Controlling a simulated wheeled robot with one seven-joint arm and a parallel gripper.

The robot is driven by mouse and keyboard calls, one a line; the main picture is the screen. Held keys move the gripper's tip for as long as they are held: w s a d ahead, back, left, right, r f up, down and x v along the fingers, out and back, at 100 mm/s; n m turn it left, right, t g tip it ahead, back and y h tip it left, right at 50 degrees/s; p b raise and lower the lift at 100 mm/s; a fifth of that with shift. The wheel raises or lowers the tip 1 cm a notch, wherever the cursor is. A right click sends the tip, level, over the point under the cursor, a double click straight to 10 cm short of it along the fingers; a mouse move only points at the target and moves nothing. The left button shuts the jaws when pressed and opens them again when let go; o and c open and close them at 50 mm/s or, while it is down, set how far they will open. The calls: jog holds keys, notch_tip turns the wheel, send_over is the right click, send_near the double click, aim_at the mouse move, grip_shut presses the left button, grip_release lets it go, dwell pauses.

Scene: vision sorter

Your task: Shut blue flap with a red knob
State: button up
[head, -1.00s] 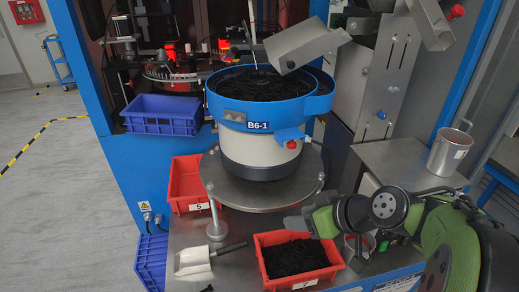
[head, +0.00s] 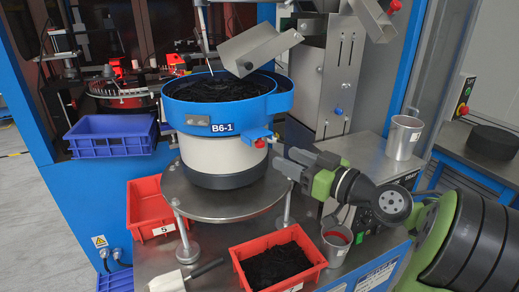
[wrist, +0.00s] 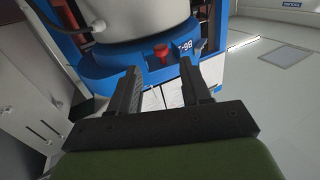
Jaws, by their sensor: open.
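The blue flap (head: 257,134) sticks out from the blue band of the round bowl feeder (head: 222,160), right of the label B6-1. Its red knob (head: 260,143) is at the outer end. My gripper (head: 279,161) is just right of and below the knob in the head view, apart from it. In the wrist view my gripper (wrist: 160,72) is open and empty, its two dark fingers apart. The red knob (wrist: 161,51) shows between and beyond the fingertips, in front of the blue band. The flap's hinge side is hard to make out.
A metal chute (head: 262,45) hangs over the bowl. Red bins stand below, one with black parts (head: 236,262) and one at left (head: 132,218). A metal cup (head: 403,138) stands on the right bench. A red-lined cup (head: 338,241) is under my arm.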

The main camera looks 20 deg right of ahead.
aim_at(260, 142)
jog(key=p+x, duration=0.1)
jog(key=x, duration=0.8)
jog(key=shift+w+a, duration=0.1)
jog(key=shift+w, duration=0.1)
jog(key=shift+r+p, duration=0.1)
jog(key=shift+p, duration=0.2)
grip_shut()
